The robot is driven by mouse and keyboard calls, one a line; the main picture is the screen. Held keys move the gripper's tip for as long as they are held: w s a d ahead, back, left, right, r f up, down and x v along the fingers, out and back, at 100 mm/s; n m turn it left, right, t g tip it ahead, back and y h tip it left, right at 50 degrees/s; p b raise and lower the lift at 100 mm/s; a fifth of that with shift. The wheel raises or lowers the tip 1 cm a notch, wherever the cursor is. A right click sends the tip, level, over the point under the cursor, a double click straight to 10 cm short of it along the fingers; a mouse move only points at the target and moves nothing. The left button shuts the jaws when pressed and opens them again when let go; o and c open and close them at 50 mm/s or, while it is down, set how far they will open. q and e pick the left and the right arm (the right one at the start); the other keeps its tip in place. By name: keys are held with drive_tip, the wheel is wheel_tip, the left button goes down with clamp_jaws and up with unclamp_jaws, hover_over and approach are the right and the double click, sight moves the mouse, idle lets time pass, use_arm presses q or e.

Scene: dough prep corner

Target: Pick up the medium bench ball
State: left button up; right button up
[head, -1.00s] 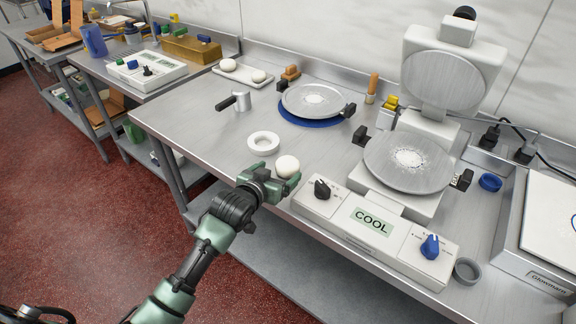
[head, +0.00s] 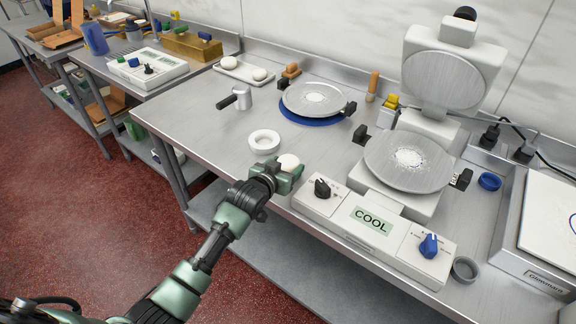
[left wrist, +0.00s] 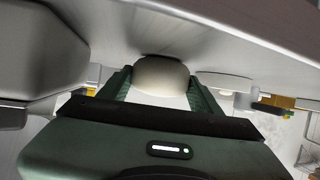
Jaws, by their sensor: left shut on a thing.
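The bench ball (head: 289,160) is a pale, round dough ball near the front edge of the steel bench, left of the press control box. My left gripper (head: 286,172) is shut on it, and the gripper hides its lower part. In the left wrist view the ball (left wrist: 161,76) sits between the two green fingers (left wrist: 160,92), touching both. Whether it is clear of the bench top is hard to tell. My right gripper is not in view.
The press control box (head: 372,222) stands close on the right.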

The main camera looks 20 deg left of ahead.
use_arm(q)
wheel_tip(320, 180, up, 20)
drive_tip(key=b, duration=0.1)
drive_tip(key=shift+b, duration=0.35)
idle(0.4)
wheel_tip(320, 180, up, 5)
drive_tip(key=p, duration=0.5)
drive_tip(key=shift+p, duration=0.3)
